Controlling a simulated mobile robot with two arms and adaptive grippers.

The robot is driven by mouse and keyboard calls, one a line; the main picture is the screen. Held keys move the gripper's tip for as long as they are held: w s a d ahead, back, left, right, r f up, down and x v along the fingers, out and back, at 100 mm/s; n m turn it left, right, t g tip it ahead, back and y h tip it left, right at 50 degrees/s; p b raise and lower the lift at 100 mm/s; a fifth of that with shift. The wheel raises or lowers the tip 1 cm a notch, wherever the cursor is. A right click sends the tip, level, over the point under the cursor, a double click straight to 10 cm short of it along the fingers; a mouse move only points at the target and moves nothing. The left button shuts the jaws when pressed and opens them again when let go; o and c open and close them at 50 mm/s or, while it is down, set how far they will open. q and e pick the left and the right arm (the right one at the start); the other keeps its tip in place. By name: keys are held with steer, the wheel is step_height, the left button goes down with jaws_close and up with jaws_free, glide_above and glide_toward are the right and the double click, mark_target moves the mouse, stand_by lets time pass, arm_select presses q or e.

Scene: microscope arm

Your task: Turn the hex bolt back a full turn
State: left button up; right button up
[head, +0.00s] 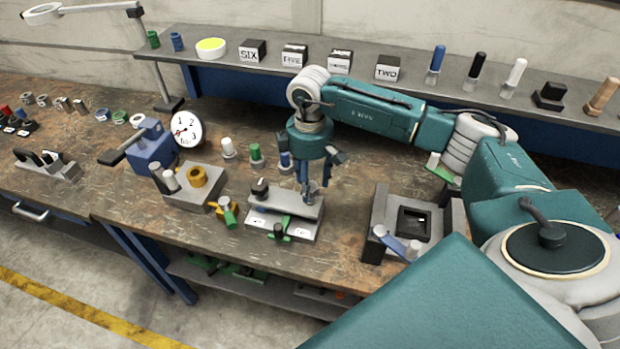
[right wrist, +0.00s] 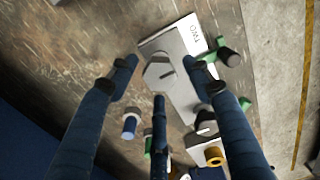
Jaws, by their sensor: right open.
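The hex bolt (right wrist: 159,74) has a grey six-sided head with a dark line on its top. It stands at one end of a grey metal fixture (right wrist: 184,92) with a white label reading "TWO". In the head view, the fixture (head: 262,220) sits on the workbench, and the bolt is mostly hidden by my fingers. My right gripper (head: 311,182) points down over the fixture's right end. In the right wrist view, the open fingers (right wrist: 163,80) spread around the bolt head with gaps visible; contact depth cannot be told. My left gripper is out of view.
A black knob (head: 260,187) and a green lever (head: 284,225) are on the same fixture. A block with a yellow ring (head: 198,177) stands left, a grey frame with a black socket (head: 413,222) right. Several small pegs stand behind. A shelf (head: 215,71) runs along the back.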

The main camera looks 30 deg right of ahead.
steer(key=shift+f, duration=0.25)
steer(key=shift+c, duration=0.3)
steer(key=c, duration=1.1)
